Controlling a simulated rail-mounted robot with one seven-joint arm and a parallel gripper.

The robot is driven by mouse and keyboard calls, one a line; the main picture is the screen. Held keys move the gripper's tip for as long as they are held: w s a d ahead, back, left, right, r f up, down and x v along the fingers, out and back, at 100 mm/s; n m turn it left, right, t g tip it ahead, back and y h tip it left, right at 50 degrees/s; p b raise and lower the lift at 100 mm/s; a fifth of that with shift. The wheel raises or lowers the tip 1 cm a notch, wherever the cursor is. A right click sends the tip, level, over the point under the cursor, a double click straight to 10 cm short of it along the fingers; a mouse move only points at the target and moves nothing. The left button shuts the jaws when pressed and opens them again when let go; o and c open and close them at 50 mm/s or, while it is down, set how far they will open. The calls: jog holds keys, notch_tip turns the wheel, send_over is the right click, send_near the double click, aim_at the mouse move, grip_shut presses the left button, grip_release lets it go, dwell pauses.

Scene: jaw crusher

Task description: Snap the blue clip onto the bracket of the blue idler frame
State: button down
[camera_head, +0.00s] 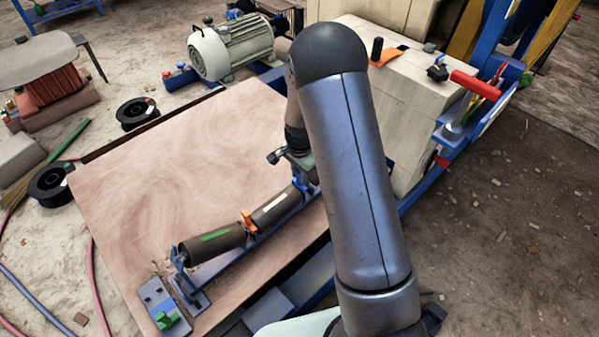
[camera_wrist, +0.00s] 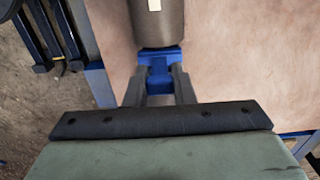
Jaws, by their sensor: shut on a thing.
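The blue idler frame (camera_head: 262,238) lies along the wooden board. It carries a roller with a green mark (camera_head: 212,242) and a roller with a cream mark (camera_head: 277,206). In the wrist view, my gripper (camera_wrist: 159,76) is shut on the blue clip (camera_wrist: 158,84), which sits between the two fingers. The clip is at the end of a dark roller (camera_wrist: 158,25), where blue frame parts also show. I cannot tell whether the clip is seated on the bracket. My arm hides the far end of the frame in the head view.
An orange clip (camera_head: 249,222) sits on the frame between the rollers. A blue-grey plate with a green piece (camera_head: 166,320) lies at the board's near corner. The wooden board (camera_head: 150,170) is mostly clear. Pale blocks (camera_head: 420,100) stand right of my arm.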

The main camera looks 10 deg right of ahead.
jog(key=shift+f, duration=0.15)
jog(key=c, duration=1.1)
grip_release()
jog(key=shift+c, duration=0.2)
notch_tip(320, 180, up, 18)
jog(key=p, duration=0.4)
jog(key=shift+f, duration=0.25)
jog(key=shift+c, duration=0.3)
